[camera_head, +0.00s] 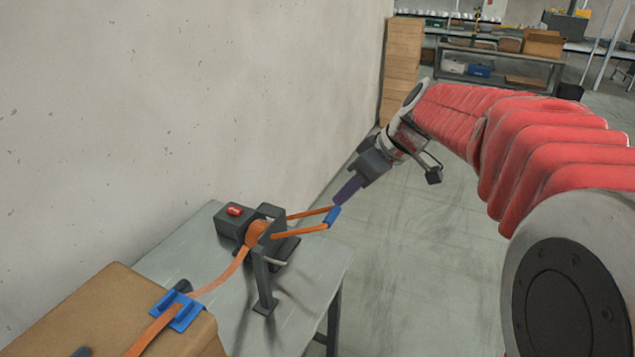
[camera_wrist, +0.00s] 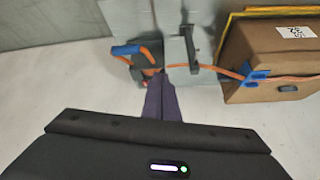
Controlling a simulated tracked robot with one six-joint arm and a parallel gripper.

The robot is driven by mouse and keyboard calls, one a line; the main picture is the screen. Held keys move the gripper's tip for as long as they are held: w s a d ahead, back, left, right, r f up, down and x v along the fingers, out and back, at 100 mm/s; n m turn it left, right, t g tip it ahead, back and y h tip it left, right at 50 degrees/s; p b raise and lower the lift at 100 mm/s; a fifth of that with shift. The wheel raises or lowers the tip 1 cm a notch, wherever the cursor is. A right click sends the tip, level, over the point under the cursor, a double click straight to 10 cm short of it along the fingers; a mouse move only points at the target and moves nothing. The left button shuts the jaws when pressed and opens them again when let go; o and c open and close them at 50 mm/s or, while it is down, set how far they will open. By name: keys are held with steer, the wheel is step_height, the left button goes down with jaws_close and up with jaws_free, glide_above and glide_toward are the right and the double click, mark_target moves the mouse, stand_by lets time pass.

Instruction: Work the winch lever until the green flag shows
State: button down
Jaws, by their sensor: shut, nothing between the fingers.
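The winch (camera_head: 257,232) is a dark frame with an orange strap spool, standing on a grey metal table. Its orange lever (camera_head: 305,232) points right and ends in a blue grip (camera_head: 333,216). The blue grip also shows in the wrist view (camera_wrist: 126,49), to the left of my fingers. A small red indicator (camera_head: 234,209) with pale marking sits on the dark housing; I see no green there. My gripper (camera_head: 345,194) has purple fingers, shut and empty, with the tips right by the blue grip. I cannot tell whether they touch it.
The orange strap (camera_head: 224,275) runs to a cardboard box (camera_head: 85,312) with a blue corner guard (camera_head: 178,310). The table (camera_head: 308,290) stands close to a bare concrete wall (camera_head: 190,100). Open floor (camera_head: 430,260) lies to the right; stacked boxes and shelves are behind.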

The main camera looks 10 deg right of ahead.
steer(key=w+d+f+n+y, duration=0.1)
steer(key=w+d, duration=0.3)
steer(key=w, duration=0.4)
steer(key=shift+w+n+t+y, duration=0.3)
steer(key=shift+n+y, duration=0.1)
steer(key=shift+n, duration=0.5)
steer(key=shift+a, duration=0.1)
glide_above(333, 214)
steer(key=w+a, duration=0.2)
step_height(333, 214, down, 8)
steer(key=shift+s+d+f, duration=0.95)
steer(key=shift+d+f, duration=0.1)
steer(key=shift+f, duration=0.3)
